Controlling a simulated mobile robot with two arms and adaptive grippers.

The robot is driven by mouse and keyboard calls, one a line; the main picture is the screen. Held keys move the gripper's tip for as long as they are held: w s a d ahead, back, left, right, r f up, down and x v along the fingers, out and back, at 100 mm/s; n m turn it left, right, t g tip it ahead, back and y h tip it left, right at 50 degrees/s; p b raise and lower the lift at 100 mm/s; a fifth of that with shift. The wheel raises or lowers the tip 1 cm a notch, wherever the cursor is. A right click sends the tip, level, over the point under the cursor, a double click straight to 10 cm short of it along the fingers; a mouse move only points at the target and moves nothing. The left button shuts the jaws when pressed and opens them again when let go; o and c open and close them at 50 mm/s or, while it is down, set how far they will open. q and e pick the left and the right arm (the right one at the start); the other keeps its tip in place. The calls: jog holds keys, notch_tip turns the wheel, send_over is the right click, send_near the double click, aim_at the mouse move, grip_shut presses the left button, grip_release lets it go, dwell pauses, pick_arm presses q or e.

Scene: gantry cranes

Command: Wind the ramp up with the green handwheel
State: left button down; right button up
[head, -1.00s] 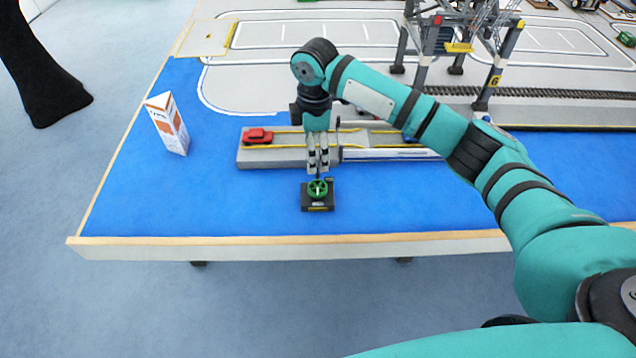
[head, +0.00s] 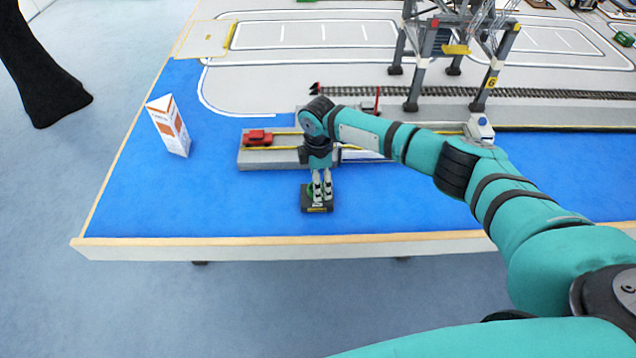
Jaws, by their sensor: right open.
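The green handwheel (head: 311,190) sits on a small dark box (head: 317,208) with a yellow label, near the table's front edge. My right gripper (head: 321,198) points down at the handwheel and hides most of it. Its fingers are open; whether they touch the wheel I cannot tell. The grey ramp or deck with yellow lines (head: 285,157) lies behind the box, and a red toy car (head: 257,137) stands on its left part. My right arm and gripper cover part of this deck. My left gripper is not in view.
A white and orange carton (head: 168,126) stands at the left on the blue surface. A gantry crane (head: 440,60) stands behind on the right, by a railway track (head: 400,91). A small white vehicle or boat (head: 479,128) shows beyond my arm. Blue surface beside the box is clear.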

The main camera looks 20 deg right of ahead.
jog(key=shift+f, duration=1.25)
jog(key=c, duration=1.2)
